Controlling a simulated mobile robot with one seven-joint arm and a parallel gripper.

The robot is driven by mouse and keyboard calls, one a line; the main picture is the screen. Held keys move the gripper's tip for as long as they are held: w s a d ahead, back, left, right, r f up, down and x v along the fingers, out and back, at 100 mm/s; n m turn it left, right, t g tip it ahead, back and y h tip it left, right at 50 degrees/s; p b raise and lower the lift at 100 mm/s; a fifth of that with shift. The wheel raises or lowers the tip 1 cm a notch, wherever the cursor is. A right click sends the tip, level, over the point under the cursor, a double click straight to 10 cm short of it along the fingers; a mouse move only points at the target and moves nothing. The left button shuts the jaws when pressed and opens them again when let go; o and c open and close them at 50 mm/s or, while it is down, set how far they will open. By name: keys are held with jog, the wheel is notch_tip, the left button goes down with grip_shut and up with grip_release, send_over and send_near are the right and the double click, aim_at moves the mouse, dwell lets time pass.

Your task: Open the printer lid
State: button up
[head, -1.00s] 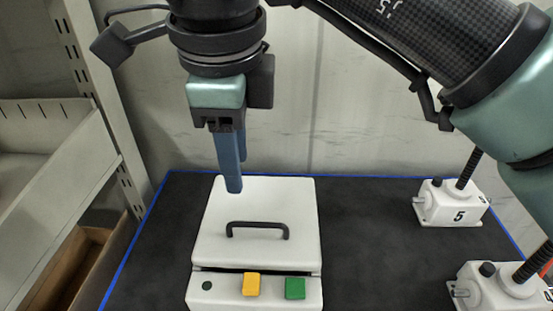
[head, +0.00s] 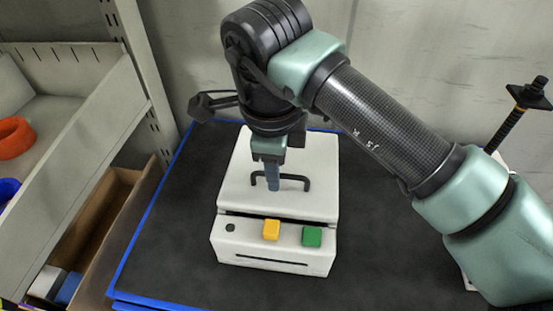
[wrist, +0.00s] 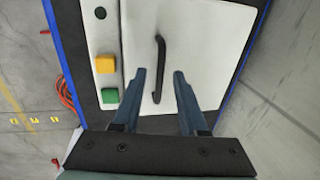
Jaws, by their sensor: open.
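The white printer (head: 228,249) stands on the dark table, with its lid (head: 322,205) down. A black bar handle (head: 297,178) sits on the lid. A yellow button (head: 271,229) and a green button (head: 312,236) are on the front panel. My gripper (head: 272,186) points down over the lid, in front of part of the handle. In the wrist view, my gripper (wrist: 160,73) is open, and the handle (wrist: 159,66) lies between the lines of its two blue fingers, running roughly along them. Whether the fingers reach down to handle height I cannot tell.
The dark table mat (head: 385,270) has a blue edge and is clear around the printer's front. A shelf (head: 85,110) and a brown bin (head: 95,225) stand at the left. A screw jack (head: 525,95) is partly hidden behind my arm at the right.

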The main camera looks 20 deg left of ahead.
grip_shut()
dwell(1.4)
